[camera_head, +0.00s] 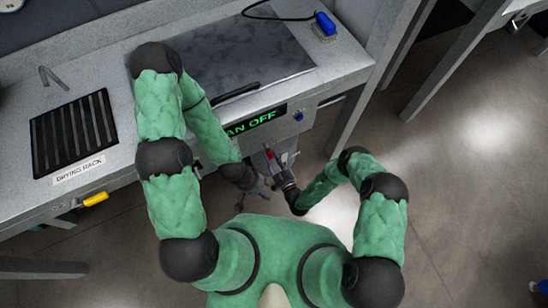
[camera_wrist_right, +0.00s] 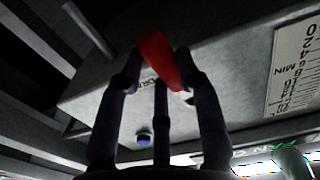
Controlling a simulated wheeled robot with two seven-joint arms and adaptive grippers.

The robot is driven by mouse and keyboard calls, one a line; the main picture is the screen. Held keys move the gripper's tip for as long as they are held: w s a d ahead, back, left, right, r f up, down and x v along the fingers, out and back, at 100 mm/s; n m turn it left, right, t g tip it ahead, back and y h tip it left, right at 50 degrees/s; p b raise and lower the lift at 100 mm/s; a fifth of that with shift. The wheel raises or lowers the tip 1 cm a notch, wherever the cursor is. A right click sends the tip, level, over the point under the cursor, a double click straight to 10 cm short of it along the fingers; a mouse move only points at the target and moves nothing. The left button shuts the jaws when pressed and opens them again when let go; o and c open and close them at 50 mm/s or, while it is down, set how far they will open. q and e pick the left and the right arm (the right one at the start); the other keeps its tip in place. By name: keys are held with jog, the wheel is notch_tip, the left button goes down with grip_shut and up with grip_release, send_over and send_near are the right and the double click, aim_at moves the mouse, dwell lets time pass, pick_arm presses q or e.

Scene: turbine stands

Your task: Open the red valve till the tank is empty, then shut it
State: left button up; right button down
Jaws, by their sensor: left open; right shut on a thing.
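The red valve handle (camera_head: 269,154) sits low on the front of the grey stand, below the green display. In the right wrist view the red handle (camera_wrist_right: 158,58) is between the dark fingers of my right gripper (camera_wrist_right: 160,82). My right gripper (camera_head: 276,165) is shut on it. My left gripper (camera_head: 258,190) is open, lower and to the left of the handle, with nothing seen in it. The tank and its liquid level cannot be made out.
The display (camera_head: 258,119) reads "AN OFF", its start hidden by my left arm. A blue knob (camera_head: 298,117) is right of it. A drying rack (camera_head: 73,132) and yellow handle (camera_head: 95,199) are left. A numbered scale (camera_wrist_right: 294,70) marked "MIN" shows in the wrist view. Floor lies open at right.

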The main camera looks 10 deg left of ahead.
jog(key=c, duration=0.8)
grip_release()
jog(key=shift+c, duration=0.2)
jog(key=shift+d, duration=0.1)
jog(key=v, duration=1.1)
jog(key=shift+s+d, duration=0.15)
jog(key=shift+s, duration=0.2)
